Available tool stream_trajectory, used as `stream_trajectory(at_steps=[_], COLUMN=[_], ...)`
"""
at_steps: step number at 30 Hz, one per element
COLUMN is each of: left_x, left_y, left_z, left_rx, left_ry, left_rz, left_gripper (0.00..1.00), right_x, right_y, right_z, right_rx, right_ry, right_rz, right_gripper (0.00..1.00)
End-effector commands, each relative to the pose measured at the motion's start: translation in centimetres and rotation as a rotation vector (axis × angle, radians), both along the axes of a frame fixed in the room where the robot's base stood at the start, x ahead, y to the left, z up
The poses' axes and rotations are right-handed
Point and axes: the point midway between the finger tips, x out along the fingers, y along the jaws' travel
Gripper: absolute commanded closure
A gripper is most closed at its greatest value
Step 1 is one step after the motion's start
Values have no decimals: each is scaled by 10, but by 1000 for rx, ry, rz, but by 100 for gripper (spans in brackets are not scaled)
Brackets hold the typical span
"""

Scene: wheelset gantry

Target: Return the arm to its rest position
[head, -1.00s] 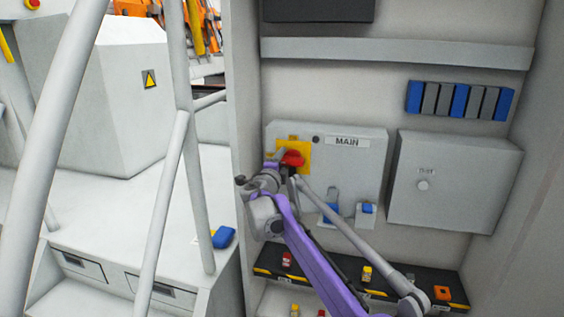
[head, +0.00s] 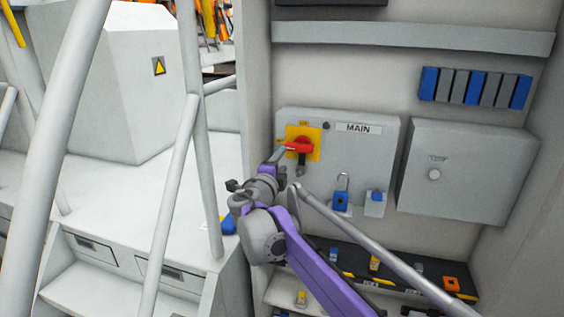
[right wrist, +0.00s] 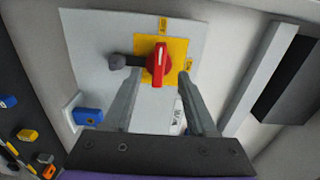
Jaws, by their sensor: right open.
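The red rotary switch handle (head: 302,146) sits on a yellow plate on the grey MAIN box (head: 368,160). My right gripper (head: 291,164) is in front of this switch, at the box's left side in the head view. In the right wrist view the gripper (right wrist: 158,82) has its two fingers spread apart. The red handle (right wrist: 159,62) shows between and beyond the fingertips, with nothing held. A dark knob (right wrist: 118,62) is beside the yellow plate. My left gripper is not in view.
A blue padlock (head: 341,201) and another blue-topped part (head: 376,197) are at the MAIN box's lower edge. A second grey box (head: 467,175) is to the right. A dark shelf (head: 345,262) with small items lies below. White rails (head: 203,150) stand left.

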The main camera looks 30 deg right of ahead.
Motion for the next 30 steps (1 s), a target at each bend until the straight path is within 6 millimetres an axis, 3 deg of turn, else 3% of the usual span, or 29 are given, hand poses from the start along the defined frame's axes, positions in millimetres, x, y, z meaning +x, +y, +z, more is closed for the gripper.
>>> stream_trajectory(at_steps=[9, 13, 17, 23, 30], left_x=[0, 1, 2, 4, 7], left_y=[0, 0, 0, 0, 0], left_z=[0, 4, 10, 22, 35], left_rx=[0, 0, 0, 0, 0], left_ry=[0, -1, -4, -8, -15], left_rz=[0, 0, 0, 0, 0], left_gripper=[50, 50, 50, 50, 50], right_x=[-1, -18, -57, -128, -212], right_y=[0, 2, 9, 36, 91], right_z=[-1, -11, -38, -100, -178], right_rx=[15, 180, 550, 1207, 1824], right_ry=[-10, -123, -383, -895, -1529], right_rz=[-1, -22, -100, -361, -917], right_gripper=[43, 43, 43, 43, 43])
